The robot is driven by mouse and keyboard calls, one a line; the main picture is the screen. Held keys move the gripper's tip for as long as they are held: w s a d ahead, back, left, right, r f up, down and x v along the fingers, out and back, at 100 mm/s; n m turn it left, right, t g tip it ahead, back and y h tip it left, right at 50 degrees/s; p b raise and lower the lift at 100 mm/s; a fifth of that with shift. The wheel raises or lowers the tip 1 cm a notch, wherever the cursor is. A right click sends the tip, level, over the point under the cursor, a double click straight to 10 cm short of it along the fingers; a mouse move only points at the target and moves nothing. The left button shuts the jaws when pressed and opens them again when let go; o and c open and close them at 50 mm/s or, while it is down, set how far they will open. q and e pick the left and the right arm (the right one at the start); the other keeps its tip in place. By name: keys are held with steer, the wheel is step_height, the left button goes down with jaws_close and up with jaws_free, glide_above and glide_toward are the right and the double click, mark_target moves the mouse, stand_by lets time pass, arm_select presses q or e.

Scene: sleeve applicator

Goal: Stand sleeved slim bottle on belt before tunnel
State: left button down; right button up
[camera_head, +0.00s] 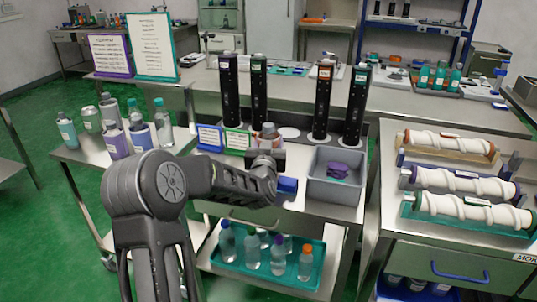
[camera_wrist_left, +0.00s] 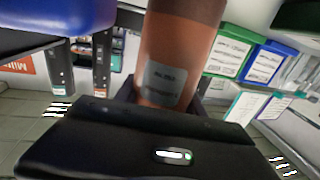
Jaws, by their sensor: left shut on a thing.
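My left gripper (camera_head: 264,158) comes in from the left over the steel worktable and is shut on a bottle with a reddish-brown sleeve (camera_head: 268,133). In the left wrist view the sleeved bottle (camera_wrist_left: 178,55) stands out from the gripper body, with a small grey label low on it; both of its ends are out of that view. In the head view its top shows above the gripper, and the rest is hidden behind my arm. My right gripper is not in view. I cannot make out a belt or a tunnel in these frames.
Several tall black tubes (camera_head: 323,100) stand behind the gripper. A grey bin (camera_head: 334,188) with a purple piece is to its right, and a blue part (camera_head: 288,185) is close by. Bottles stand on the left cart (camera_head: 80,155). White screws (camera_head: 470,183) lie on the right table.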

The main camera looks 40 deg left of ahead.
arm_select(q)
steer(key=shift+r, duration=0.1)
step_height(320, 180, up, 10)
stand_by(0.7)
stand_by(0.5)
